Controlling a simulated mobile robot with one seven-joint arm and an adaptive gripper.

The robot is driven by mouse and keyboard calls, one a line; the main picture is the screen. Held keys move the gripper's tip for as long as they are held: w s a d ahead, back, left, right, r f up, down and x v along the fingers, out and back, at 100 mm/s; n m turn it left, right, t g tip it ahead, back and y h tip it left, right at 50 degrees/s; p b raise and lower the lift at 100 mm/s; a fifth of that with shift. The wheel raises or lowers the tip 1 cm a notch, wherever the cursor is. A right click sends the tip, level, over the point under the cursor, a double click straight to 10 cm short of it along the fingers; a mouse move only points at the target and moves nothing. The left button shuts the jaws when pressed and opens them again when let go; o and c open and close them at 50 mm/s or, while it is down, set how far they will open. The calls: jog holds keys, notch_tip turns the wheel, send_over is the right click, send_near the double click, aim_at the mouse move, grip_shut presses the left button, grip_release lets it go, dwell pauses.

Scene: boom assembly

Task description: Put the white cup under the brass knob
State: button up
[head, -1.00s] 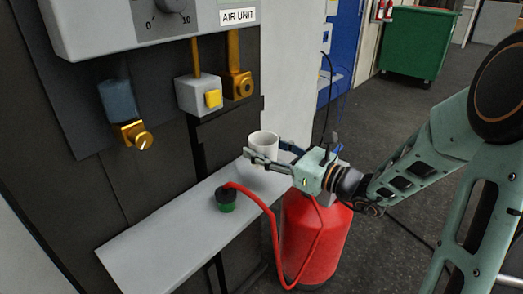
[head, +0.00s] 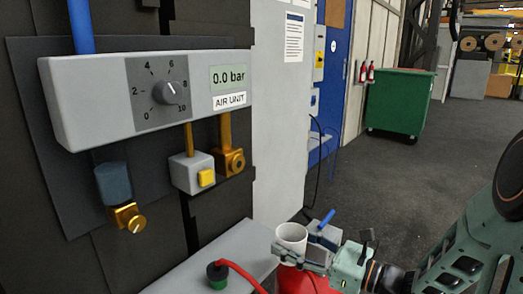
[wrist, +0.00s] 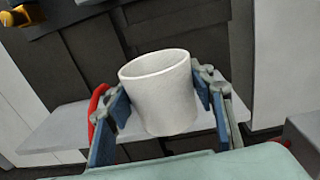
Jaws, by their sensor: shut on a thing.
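The white cup (head: 291,240) is upright, mouth up, between the fingers of my gripper (head: 301,260), which is shut on it. In the wrist view the cup (wrist: 160,92) is slightly tilted in the picture, with a blue finger pad on either side. The brass knob (head: 137,224) sits below a blue-grey cylinder on the dark wall panel, to the left of and above the cup in the head view. A brass part, apparently this knob, shows at the top left of the wrist view (wrist: 25,15). The cup is apart from the knob.
A grey shelf (head: 238,244) runs below the wall units, with a green-and-black fitting (head: 217,275) and red hose on it. A grey box with a yellow button (head: 206,177) and another brass fitting (head: 235,162) hang nearby. A red tank (head: 300,281) stands below the cup.

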jog(key=w+d+f, duration=0.1)
jog(key=d+f, duration=0.5)
jog(key=f, duration=0.1)
notch_tip(320, 180, up, 19)
jog(key=m+t+h+p, duration=0.5)
jog(key=h+p, duration=0.1)
jog(key=p, duration=1.9)
jog(key=shift+d+p, duration=0.3)
jog(key=shift+p, duration=0.1)
jog(key=shift+a+f, duration=0.1)
